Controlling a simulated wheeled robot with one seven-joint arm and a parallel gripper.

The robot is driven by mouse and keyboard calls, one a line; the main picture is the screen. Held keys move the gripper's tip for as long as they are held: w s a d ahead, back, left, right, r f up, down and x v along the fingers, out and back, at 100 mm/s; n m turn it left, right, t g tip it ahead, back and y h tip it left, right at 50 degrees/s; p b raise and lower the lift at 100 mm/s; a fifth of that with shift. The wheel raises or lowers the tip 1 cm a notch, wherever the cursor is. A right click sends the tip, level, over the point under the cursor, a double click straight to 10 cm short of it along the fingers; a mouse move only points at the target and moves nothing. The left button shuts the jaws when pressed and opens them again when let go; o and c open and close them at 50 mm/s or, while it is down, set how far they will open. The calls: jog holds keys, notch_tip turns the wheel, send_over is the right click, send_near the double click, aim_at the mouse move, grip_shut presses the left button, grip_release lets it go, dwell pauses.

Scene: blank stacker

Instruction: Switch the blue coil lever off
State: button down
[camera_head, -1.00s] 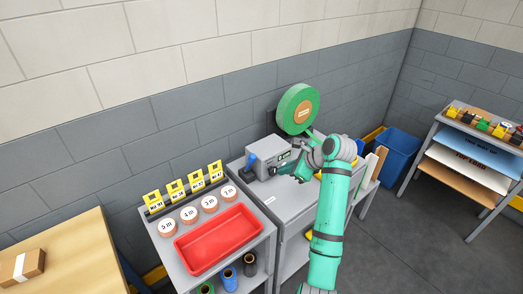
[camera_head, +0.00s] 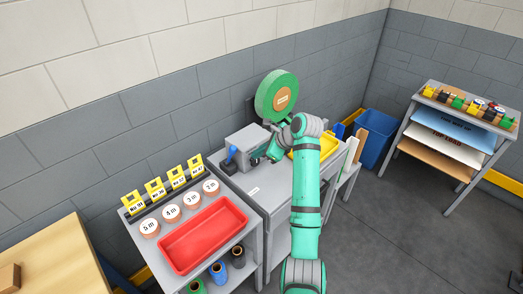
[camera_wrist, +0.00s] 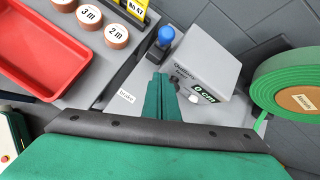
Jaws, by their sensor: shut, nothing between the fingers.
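The blue coil lever (camera_head: 231,152) has a blue knob and stands at the left end of the grey counter box (camera_head: 246,139). In the wrist view its round blue knob (camera_wrist: 166,33) sits above a dark base, beside the counter box (camera_wrist: 205,62) with a display reading 0 cm. My gripper (camera_wrist: 160,82) is shut and empty, in front of the box and short of the lever, with a visible gap between them. In the head view my gripper (camera_head: 261,157) is partly hidden by my wrist.
A green coil (camera_head: 277,97) stands behind the counter box. A red tray (camera_head: 203,234) and several round length blocks are on the left bench. A yellow tray (camera_head: 327,146) lies behind my arm. A blue bin (camera_head: 375,138) is at the right. A label lies on the bare grey tabletop.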

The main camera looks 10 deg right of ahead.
aim_at(230, 155)
jog(key=w+a+f, duration=0.2)
jog(key=w+a, duration=0.1)
jog(key=a, duration=0.2)
jog(key=shift+w+a, duration=0.15)
jog(key=shift+w, duration=0.2)
jog(key=shift+w, duration=0.1)
